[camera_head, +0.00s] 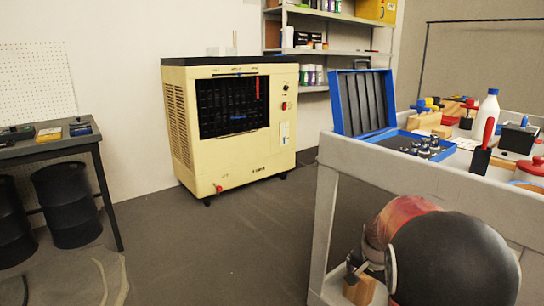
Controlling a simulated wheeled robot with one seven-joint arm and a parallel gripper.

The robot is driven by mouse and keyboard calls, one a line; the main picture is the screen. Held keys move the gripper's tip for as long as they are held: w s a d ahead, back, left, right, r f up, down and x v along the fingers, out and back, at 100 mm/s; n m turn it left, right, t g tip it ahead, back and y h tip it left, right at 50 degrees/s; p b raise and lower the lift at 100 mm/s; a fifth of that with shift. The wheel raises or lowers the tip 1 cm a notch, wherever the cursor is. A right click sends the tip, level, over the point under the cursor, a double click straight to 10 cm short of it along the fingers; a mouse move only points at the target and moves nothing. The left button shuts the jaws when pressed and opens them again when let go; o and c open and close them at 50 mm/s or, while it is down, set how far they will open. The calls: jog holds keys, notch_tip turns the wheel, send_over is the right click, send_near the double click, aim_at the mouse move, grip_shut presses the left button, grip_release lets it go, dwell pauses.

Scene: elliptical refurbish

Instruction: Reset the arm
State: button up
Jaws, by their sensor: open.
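I cannot make out my gripper or its fingertips in the head view. A large dark rounded shape with a reddish part beside it fills the lower right, in front of or under the cart's top. I cannot tell whether it belongs to my arm. A small metal piece shows at its left, close to a wooden block (360,290).
A white cart (345,158) at right carries an open blue case (363,105), a white bottle (487,113) and other small items. A cream machine (230,125) stands against the wall. A workbench (50,148) and black drums (68,205) stand left. The middle floor is clear.

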jog(key=s+a+r+n+p, duration=0.1)
jog(key=s+a+r+n, duration=0.2)
jog(key=s, duration=0.6)
jog(key=s+a+r+n+t+y+p, duration=0.1)
jog(key=s+a+r+n, duration=0.1)
jog(key=s+a+r, duration=0.2)
jog(key=s+a+r+n+t+p, duration=0.1)
jog(key=s+a+r+n, duration=0.2)
jog(key=s+r, duration=0.5)
jog(key=s, duration=0.6)
jog(key=shift+a+n+y+p, duration=0.2)
jog(key=shift+n+y+p, duration=0.1)
